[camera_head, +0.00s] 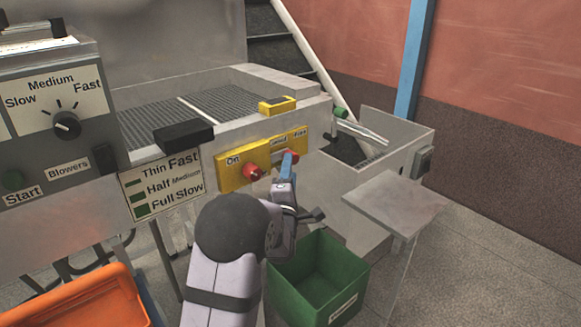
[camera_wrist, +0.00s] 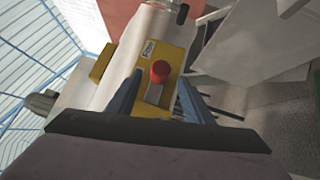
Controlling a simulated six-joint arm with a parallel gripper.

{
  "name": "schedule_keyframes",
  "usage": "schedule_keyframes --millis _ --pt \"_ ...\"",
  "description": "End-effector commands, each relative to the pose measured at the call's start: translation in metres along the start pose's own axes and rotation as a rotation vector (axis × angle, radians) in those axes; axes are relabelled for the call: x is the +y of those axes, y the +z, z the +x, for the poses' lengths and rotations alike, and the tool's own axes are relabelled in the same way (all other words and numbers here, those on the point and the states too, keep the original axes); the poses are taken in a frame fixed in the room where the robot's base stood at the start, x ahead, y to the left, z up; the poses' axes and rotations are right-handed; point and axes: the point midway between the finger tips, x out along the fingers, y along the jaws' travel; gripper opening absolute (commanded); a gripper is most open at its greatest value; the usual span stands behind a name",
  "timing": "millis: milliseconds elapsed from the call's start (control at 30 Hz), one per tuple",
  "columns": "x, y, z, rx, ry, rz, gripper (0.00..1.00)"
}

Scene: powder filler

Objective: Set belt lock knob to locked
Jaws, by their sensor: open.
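At the panel's right end is a second red knob (camera_head: 293,155), under labels that seem to read "Locked" and "Free". My gripper (camera_head: 287,166) is at this right knob and partly covers it. In the wrist view, the red knob (camera_wrist: 159,71) stands on the yellow panel (camera_wrist: 172,53) between the blue fingers of my open gripper (camera_wrist: 160,80). A gap shows on each side, and contact cannot be told. A grey piece lies just below the knob; its pointing direction is unclear.
A green bin (camera_head: 318,275) stands below my gripper, and an orange crate (camera_head: 80,300) is at the lower left. A yellow handle (camera_head: 277,105) sits above the panel. A grey side table (camera_head: 395,205) and an open metal hopper (camera_head: 405,135) stand to the right.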

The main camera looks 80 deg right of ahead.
Motion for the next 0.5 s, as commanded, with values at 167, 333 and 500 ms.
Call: schedule_keyframes --millis 167,333,500 --pt "-0.001 0.0 -0.015 0.0 0.0 0.0 0.46" --pt "0.0 0.0 -0.019 0.0 0.001 0.0 0.46" --pt "0.0 0.0 -0.019 0.0 0.001 0.0 0.46"
